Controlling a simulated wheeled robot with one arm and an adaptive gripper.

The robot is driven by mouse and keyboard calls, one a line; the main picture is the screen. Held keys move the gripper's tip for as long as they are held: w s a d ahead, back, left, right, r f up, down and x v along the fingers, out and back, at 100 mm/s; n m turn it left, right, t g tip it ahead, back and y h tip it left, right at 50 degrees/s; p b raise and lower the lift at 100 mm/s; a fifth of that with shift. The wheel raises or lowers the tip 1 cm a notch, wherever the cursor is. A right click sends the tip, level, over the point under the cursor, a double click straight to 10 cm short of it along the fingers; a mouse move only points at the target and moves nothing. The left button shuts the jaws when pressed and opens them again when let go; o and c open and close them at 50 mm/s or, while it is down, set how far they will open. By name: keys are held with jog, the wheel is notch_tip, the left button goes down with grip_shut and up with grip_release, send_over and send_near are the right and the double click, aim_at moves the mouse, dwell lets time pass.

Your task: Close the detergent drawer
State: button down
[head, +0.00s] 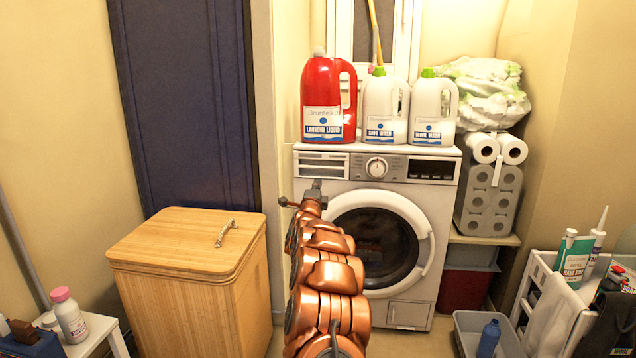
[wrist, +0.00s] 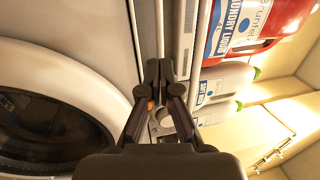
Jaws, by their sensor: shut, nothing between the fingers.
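The white washing machine (head: 440,205) faces me, with its round door below. Its detergent drawer (head: 322,163) is at the top left of the front panel, with dark slots across its face. How far the drawer stands out cannot be told from these views. My gripper (head: 317,185) is at the lower edge of the drawer front, partly hidden behind my copper arm. In the wrist view my gripper (wrist: 158,66) is shut and empty, its fingertips close to the panel by the drawer (wrist: 189,16). Whether they touch it cannot be told.
A red bottle (head: 322,95) and two white bottles (head: 381,105) (head: 432,108) stand on the washer. The dial (head: 376,167) is right of the drawer. A wooden hamper (head: 190,270) stands left of my arm. A grey bin (head: 500,335) is on the floor to the right.

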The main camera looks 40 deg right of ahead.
jog(key=shift+p+v, duration=0.45)
jog(key=shift+v, duration=1.85)
jog(key=shift+w, duration=0.1)
